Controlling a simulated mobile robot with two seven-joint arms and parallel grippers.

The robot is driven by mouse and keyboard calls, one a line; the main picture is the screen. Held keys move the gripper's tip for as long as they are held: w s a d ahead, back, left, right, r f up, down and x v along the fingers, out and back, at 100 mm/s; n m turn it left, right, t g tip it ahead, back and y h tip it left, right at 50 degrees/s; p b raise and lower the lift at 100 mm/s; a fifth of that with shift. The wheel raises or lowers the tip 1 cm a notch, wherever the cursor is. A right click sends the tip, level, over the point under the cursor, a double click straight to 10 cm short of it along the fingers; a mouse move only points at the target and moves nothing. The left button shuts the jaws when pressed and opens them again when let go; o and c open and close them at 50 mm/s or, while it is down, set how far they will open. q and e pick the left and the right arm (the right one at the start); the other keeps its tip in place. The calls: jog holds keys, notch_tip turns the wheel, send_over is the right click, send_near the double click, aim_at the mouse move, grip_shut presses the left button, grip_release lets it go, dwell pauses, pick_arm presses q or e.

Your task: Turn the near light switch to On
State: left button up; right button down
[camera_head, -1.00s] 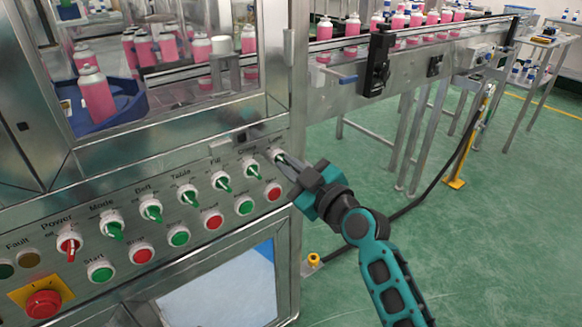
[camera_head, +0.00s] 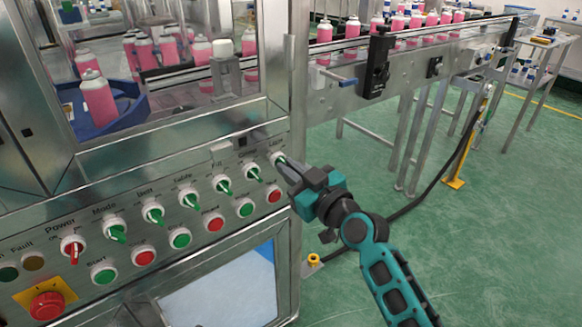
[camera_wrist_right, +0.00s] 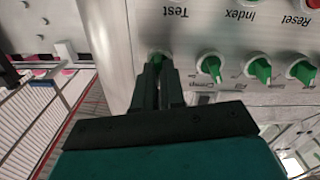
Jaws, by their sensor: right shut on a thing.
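The light switch (camera_head: 277,157) is the rightmost white-collared rotary knob in the upper row of the control panel, under a small blurred label. My right gripper (camera_head: 283,163) is shut on its green handle. In the right wrist view the switch (camera_wrist_right: 156,57) shows a bit of green between the dark fingertips (camera_wrist_right: 155,72), and the fingers straddle it. The fingers hide most of the handle, so I cannot tell which way it points. My left gripper is in neither view.
Similar green knobs (camera_head: 223,184) line the panel to the left. Red and green push buttons (camera_head: 274,193) sit just below. A red emergency stop (camera_head: 46,305) is at lower left.

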jog(key=m+p, duration=0.2)
jog(key=m, duration=0.6)
jog(key=shift+f, duration=0.1)
jog(key=shift+m, duration=0.3)
dwell(0.3)
jog(key=c, duration=1.2)
grip_release()
jog(key=p+v, duration=0.1)
jog(key=v, duration=1.2)
